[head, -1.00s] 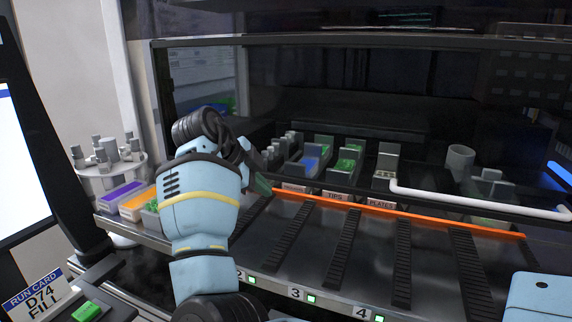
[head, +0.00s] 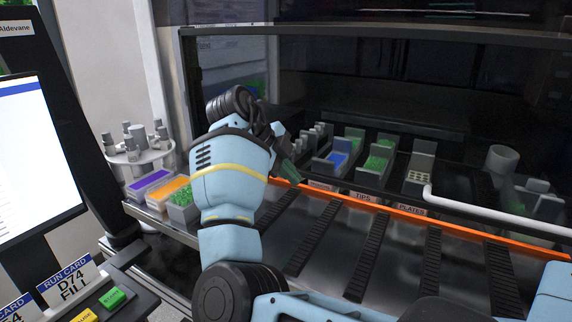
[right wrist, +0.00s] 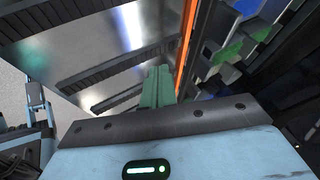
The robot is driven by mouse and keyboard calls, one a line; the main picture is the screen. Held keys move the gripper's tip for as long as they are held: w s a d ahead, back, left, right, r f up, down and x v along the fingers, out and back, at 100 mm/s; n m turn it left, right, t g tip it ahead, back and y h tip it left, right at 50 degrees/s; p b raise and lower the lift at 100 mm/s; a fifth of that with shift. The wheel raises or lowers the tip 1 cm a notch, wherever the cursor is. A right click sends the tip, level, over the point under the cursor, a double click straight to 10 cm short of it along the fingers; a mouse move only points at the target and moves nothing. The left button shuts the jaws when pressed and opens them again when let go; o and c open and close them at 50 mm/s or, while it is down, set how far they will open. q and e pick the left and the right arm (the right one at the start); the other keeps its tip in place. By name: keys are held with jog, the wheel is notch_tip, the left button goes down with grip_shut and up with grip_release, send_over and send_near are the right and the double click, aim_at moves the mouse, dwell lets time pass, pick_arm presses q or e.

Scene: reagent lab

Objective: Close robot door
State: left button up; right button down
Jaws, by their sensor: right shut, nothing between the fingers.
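The robot door is a wide dark glass panel (head: 330,75) in a black frame across the back of the head view. Its white bar handle (head: 490,213) runs along its lower right part. I cannot tell how far the door is from closed. My right gripper (head: 290,172) is in front of the left part of the machine, near the orange strip and well left of the handle. In the right wrist view its green fingers (right wrist: 157,88) are together and empty, over the metal deck beside the orange strip. My left gripper is not in view.
The metal deck (head: 395,250) has dark slotted rails and an orange strip (head: 400,208). Racks with blue and green contents (head: 340,150) stand behind it. Purple, orange and green boxes (head: 165,188) and a round vial stand (head: 140,160) are at left, beside a screen (head: 35,150).

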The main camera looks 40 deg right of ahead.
jog(key=x, duration=0.5)
jog(key=shift+r, duration=0.1)
jog(key=d, duration=0.1)
jog(key=w+d+p, duration=0.1)
jog(key=d, duration=0.1)
jog(key=shift+w+d+f, duration=0.2)
jog(key=shift+d+f, duration=0.05)
jog(key=shift+d, duration=0.15)
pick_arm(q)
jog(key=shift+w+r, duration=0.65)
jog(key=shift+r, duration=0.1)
pick_arm(e)
jog(key=shift+d, duration=0.1)
